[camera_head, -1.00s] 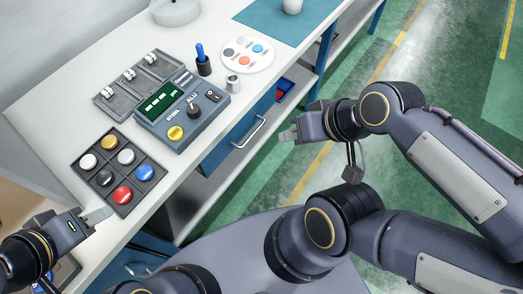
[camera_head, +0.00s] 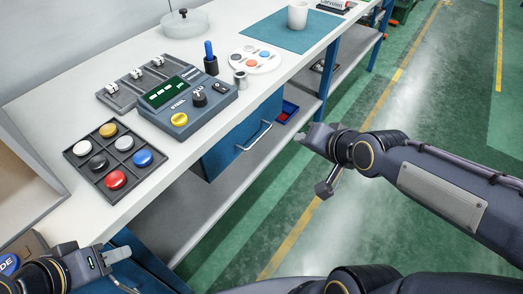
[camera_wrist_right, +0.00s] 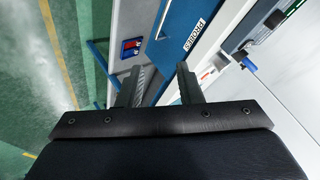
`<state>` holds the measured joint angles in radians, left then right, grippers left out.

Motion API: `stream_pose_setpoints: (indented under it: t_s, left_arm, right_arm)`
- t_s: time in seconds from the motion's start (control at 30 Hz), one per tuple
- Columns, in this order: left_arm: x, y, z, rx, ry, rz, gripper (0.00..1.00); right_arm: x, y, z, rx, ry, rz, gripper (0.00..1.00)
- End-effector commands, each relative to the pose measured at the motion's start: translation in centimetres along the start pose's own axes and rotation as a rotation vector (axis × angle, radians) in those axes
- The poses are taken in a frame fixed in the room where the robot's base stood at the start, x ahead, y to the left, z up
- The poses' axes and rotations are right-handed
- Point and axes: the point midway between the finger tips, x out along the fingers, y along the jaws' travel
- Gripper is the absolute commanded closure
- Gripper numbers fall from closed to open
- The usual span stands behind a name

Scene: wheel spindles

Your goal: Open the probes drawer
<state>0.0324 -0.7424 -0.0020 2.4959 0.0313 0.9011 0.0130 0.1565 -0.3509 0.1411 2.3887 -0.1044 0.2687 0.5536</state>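The probes drawer (camera_head: 238,140) is a blue front under the white bench, with a pale bar handle (camera_head: 255,136). It looks shut. In the right wrist view its blue front (camera_wrist_right: 184,28) carries a "PROBES" label (camera_wrist_right: 193,34), and part of the handle (camera_wrist_right: 163,18) shows. My right gripper (camera_head: 302,138) is right of the handle, apart from it. In the right wrist view my right gripper (camera_wrist_right: 160,78) has its two fingers apart with nothing between them. My left gripper (camera_head: 118,254) is at the lower left by the bench front; its finger gap cannot be made out.
The bench top (camera_head: 150,195) holds a compartment tray (camera_head: 115,160) of coloured knobs, a device with a green display (camera_head: 188,100), a round plate (camera_head: 256,60) and a blue mat (camera_head: 292,32). A lower shelf (camera_head: 225,180) has a small blue-and-red bin (camera_head: 287,112). Green floor at right is open.

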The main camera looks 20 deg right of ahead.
Motion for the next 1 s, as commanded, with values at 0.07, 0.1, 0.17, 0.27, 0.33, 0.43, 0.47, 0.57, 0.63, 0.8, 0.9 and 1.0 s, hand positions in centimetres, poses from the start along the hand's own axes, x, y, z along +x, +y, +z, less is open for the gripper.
stream_pose_setpoints:
  t_s: [0.07, 0.1, 0.17, 0.27, 0.33, 0.43, 0.47, 0.57, 0.63, 0.8, 0.9, 1.0]
  left_arm:
    - [3.9, -1.8, 2.0, 0.000, 0.000, 0.000, 0.64]
    - [5.4, -2.5, 2.7, 0.000, 0.000, 0.000, 0.64]
    - [7.6, -3.5, 3.9, 0.000, 0.000, 0.000, 0.64]
    - [10.9, -5.0, 5.5, 0.000, -0.001, 0.000, 0.64]
    - [12.9, -5.9, 6.5, 0.000, -0.001, 0.000, 0.64]
    - [15.0, -6.9, 7.6, 0.000, -0.001, 0.000, 0.64]
    - [15.5, -7.1, 7.8, 0.000, 0.000, 0.000, 0.64]
    - [16.5, -7.5, 8.3, 0.000, 0.000, 0.000, 0.64]
    - [16.7, -7.7, 8.5, 0.000, 0.000, 0.000, 0.64]
    - [16.9, -7.7, 8.5, 0.000, 0.000, 0.000, 0.64]
    - [17.1, -7.8, 8.7, 0.000, 0.000, 0.000, 0.64]
    - [17.3, -7.9, 8.8, 0.000, 0.000, 0.000, 0.64]
  right_arm:
    - [4.8, 1.7, 1.2, 0.064, 0.037, -0.033, 0.67]
    - [6.9, 2.0, 1.4, 0.107, 0.061, -0.061, 0.67]
    - [10.1, 2.4, 1.7, 0.175, 0.094, -0.111, 0.67]
    - [14.9, 2.8, 2.2, 0.297, 0.136, -0.212, 0.67]
    - [17.6, 2.9, 2.5, 0.381, 0.155, -0.287, 0.67]
    - [20.6, 2.9, 3.0, 0.486, 0.166, -0.383, 0.67]
    - [21.2, 2.9, 3.1, 0.512, 0.167, -0.408, 0.67]
    - [22.6, 2.7, 3.2, 0.580, 0.168, -0.471, 0.67]
    - [23.0, 2.5, 3.2, 0.607, 0.168, -0.497, 0.67]
    - [24.1, 1.8, 2.7, 0.623, 0.167, -0.515, 0.67]
    - [25.5, 1.1, 2.3, 0.623, 0.166, -0.514, 0.67]
    - [27.0, 0.5, 1.8, 0.622, 0.165, -0.512, 0.67]
